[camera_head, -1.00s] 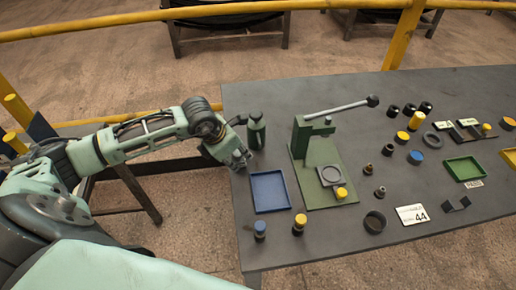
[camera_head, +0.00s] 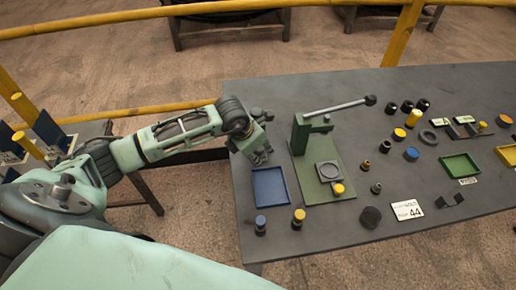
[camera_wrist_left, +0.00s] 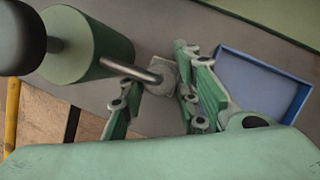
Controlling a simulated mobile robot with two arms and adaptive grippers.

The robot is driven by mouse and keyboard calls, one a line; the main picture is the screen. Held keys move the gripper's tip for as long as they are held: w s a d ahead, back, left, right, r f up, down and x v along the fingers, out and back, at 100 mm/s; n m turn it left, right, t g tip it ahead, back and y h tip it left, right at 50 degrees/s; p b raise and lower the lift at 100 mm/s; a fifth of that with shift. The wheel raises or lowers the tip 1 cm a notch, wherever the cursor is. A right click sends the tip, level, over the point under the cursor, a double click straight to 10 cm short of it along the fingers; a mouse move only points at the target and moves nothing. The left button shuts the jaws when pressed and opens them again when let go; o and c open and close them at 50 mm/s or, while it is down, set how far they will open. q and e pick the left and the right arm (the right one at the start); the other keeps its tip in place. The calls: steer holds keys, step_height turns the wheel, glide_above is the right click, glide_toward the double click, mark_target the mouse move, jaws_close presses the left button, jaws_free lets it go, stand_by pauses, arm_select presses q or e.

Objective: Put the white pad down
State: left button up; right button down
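A small pale grey-white pad (camera_wrist_left: 163,76) shows in the left wrist view, between the fingers of my left gripper (camera_wrist_left: 156,82). The thin metal spout of a green can crosses in front of it. The fingers stand apart, with a visible gap on the pad's left; whether the right finger touches it I cannot tell. The pad seems to lie on the grey table, though its height is hard to judge. In the head view my left gripper (camera_head: 260,156) is low over the table, just behind the blue tray (camera_head: 270,188). My right gripper is not in view.
The green can (camera_wrist_left: 88,45) is close on the left in the wrist view. A green press (camera_head: 300,135) with a long lever stands right of my left gripper. Capped pieces (camera_head: 298,219) stand near the front edge. Several small parts and a green tray (camera_head: 460,166) lie farther right.

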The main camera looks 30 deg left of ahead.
arm_select(q)
steer(key=shift+o, duration=0.8)
steer(key=shift+r, duration=0.1)
steer(key=shift+r, duration=0.3)
steer(key=b+v, duration=0.2)
steer(key=v, duration=0.9)
steer(key=shift+b, duration=0.4)
